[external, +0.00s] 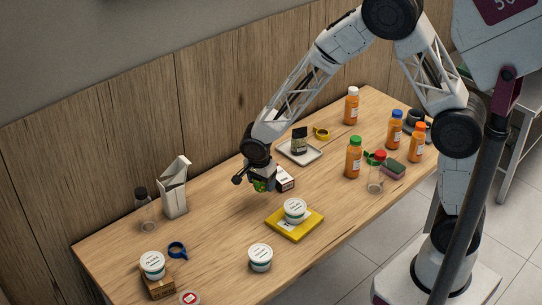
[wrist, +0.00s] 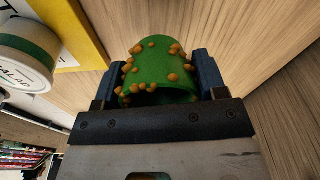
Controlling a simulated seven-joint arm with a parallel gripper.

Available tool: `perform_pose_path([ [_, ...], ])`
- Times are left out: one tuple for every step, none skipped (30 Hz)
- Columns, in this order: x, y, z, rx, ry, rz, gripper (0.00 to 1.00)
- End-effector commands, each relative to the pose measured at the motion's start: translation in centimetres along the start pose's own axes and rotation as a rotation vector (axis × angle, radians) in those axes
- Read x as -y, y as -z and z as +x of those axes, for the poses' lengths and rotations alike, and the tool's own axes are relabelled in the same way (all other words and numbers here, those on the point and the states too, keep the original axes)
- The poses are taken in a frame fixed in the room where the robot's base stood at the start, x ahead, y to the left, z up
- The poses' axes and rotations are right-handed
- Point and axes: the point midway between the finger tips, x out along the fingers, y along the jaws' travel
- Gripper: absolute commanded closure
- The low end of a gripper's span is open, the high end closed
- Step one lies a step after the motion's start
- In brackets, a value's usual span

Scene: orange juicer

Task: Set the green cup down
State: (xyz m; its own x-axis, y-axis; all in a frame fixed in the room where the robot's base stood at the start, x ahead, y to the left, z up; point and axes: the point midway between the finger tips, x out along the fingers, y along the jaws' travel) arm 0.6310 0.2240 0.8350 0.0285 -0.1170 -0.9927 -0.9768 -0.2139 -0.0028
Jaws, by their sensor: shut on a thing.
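My gripper (wrist: 160,88) is shut on the green cup (wrist: 160,65), which has orange bumps on its outside. In the wrist view the cup sits between the two dark blue fingers, its open rim toward the camera. In the external view my gripper (external: 262,177) is over the middle of the wooden table, and a small part of the green cup (external: 261,186) shows below it. I cannot tell from this view whether the cup touches the table top.
A yellow book (external: 295,225) with a white tub (external: 294,210) lies in front. Another tub (external: 260,257) stands nearer. A carton (external: 174,190) and clear bottle (external: 145,213) stand left. The table left of my gripper is clear.

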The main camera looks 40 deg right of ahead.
Motion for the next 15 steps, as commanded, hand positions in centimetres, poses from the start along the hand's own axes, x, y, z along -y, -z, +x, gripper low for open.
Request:
perform_pose_path([
  [0.2,0.0,0.0,0.0,0.0,0.0,0.58],
  [0.3,0.0,0.0,0.0,0.0,0.0,0.58],
  [0.5,-0.1,0.1,0.0,-0.001,0.0,0.58],
  [0.7,-0.1,0.1,0.0,-0.001,0.0,0.58],
  [0.9,-0.1,0.1,0.0,-0.001,0.0,0.58],
  [1.2,-0.2,0.2,0.0,-0.002,0.0,0.58],
  [1.5,-0.2,0.2,0.0,-0.001,0.0,0.58],
  [1.9,-0.3,0.2,0.0,-0.001,0.0,0.58],
  [2.4,-0.3,0.2,0.0,0.0,0.001,0.58],
  [2.8,-0.4,0.3,0.0,0.0,0.001,0.58],
  [3.1,-0.4,0.3,0.0,0.0,0.001,0.58],
  [3.6,-0.5,0.3,0.0,0.0,0.0,0.58],
  [4.0,-0.6,0.4,0.0,0.0,0.0,0.58],
  [4.4,-0.6,0.4,0.0,0.0,0.0,0.58],
  [4.9,-0.7,0.5,0.0,0.0,0.0,0.58],
])
